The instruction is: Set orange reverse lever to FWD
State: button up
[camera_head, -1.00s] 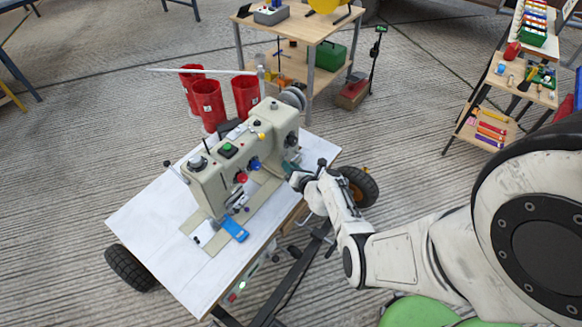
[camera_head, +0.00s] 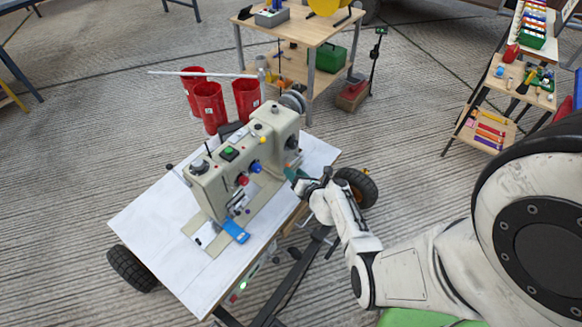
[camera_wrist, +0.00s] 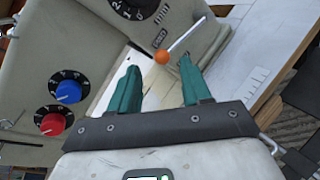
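The orange reverse lever shows in the wrist view as an orange ball (camera_wrist: 162,57) on a thin metal rod, which slants up to the right to the machine body. The beige sewing machine (camera_head: 237,157) stands on a white wheeled table. My gripper (camera_wrist: 158,75) has two green fingers, spread apart with nothing between them. The orange ball shows just beyond the fingertips, in line with the gap; I cannot tell whether they touch. In the head view my gripper (camera_head: 292,174) is at the machine's right side, and the lever cannot be made out there.
A blue knob (camera_wrist: 68,92) and a red knob (camera_wrist: 52,121) are on the machine face left of my gripper. A black dial (camera_wrist: 132,6) is above. The white tabletop (camera_head: 165,225) has clear room. Red bins (camera_head: 210,103) stand behind the machine.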

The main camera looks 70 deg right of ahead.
jog(key=p+v, duration=0.1)
jog(key=v, duration=0.6)
jog(key=shift+p, duration=0.3)
jog(key=shift+w+a, duration=0.1)
jog(key=w+a+r+n+t+y, duration=0.1)
jog(key=w+a+r+n+y, duration=0.2)
jog(key=a+n, duration=0.45)
jog(key=w+a+r+n+t+y, duration=0.1)
jog(key=w+a+r+n+y, duration=0.15)
jog(key=a+n+y, duration=0.5)
jog(key=s+a+r+n+g+y+p, duration=0.15)
jog(key=a+n+g+y, duration=0.3)
jog(key=a+n, duration=0.95)
jog(key=s+r+n+g+h, duration=0.3)
jog(key=s+r+n+g, duration=0.1)
jog(key=n, duration=0.6)
jog(key=s+r+n+g+h+p, duration=0.1)
jog(key=s+r+n+g+h, duration=0.2)
jog(key=s+r+n, duration=0.3)
jog(key=s+n+g, duration=0.1)
jog(key=s+n, duration=0.2)
jog(key=n, duration=0.2)
jog(key=shift+d+r, duration=0.25)
jog(key=shift+d, duration=0.1)
